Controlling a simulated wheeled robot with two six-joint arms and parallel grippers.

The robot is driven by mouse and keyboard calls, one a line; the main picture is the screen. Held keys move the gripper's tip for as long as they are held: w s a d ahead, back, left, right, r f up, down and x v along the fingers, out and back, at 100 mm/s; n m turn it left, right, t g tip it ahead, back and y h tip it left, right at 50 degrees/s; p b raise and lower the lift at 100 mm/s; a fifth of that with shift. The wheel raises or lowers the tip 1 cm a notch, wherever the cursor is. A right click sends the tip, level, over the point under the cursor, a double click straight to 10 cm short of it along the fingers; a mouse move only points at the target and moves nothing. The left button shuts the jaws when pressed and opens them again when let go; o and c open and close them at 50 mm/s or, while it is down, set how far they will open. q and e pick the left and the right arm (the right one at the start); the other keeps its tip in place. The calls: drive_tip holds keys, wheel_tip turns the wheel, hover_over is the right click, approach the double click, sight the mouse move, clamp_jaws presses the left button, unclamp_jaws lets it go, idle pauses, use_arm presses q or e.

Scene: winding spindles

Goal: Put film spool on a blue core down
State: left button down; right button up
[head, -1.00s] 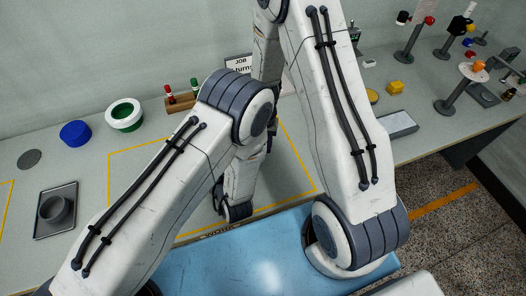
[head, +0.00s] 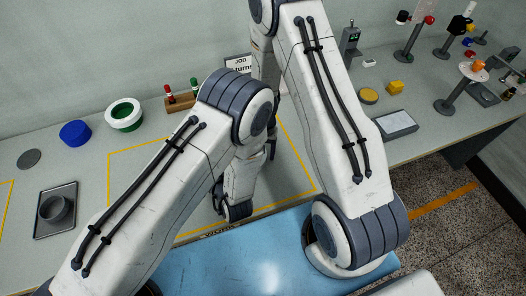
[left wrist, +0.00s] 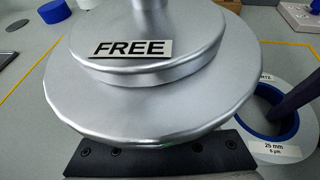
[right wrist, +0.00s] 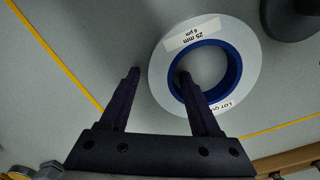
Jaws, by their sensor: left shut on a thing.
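The film spool, a pale ring on a blue core, lies flat on the bench in the right wrist view (right wrist: 252,72). My right gripper (right wrist: 160,73) is open over the spool's edge. One finger is outside the ring and the other reaches over the blue core's hole; I cannot tell whether they touch. My left gripper is shut on a silver flanged part labelled FREE (left wrist: 140,95), which hides its fingers. In the head view my arms hide the spool.
A blue cylinder (head: 75,133), a green-cored white roll (head: 124,115) and a tray (head: 42,221) with a grey ring are at the left. A rack with red and green pegs (head: 181,104) stands at the back. Several stands are at the right. Yellow lines mark bench areas.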

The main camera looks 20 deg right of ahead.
wheel_tip(320, 180, up, 11)
drive_tip(key=shift+r, duration=0.2)
drive_tip(key=shift+o, duration=0.4)
drive_tip(key=shift+r, duration=0.25)
drive_tip(key=w+f+n, duration=0.1)
drive_tip(key=f+n, duration=0.1)
drive_tip(key=n, duration=0.2)
drive_tip(key=w+f+n, duration=0.2)
drive_tip(key=n, duration=0.2)
drive_tip(key=w+f+n, duration=0.2)
drive_tip(key=n, duration=0.2)
drive_tip(key=shift+w+a, duration=0.1)
drive_tip(key=shift+a, duration=0.3)
drive_tip(key=shift+s+d+f, duration=0.1)
drive_tip(key=shift+s+f, duration=0.15)
drive_tip(key=shift+f, duration=1.15)
drive_tip(key=shift+s+d+f, duration=0.1)
drive_tip(key=shift+s+f, duration=0.1)
drive_tip(key=shift+f, duration=1.2)
drive_tip(key=shift+c, duration=0.2)
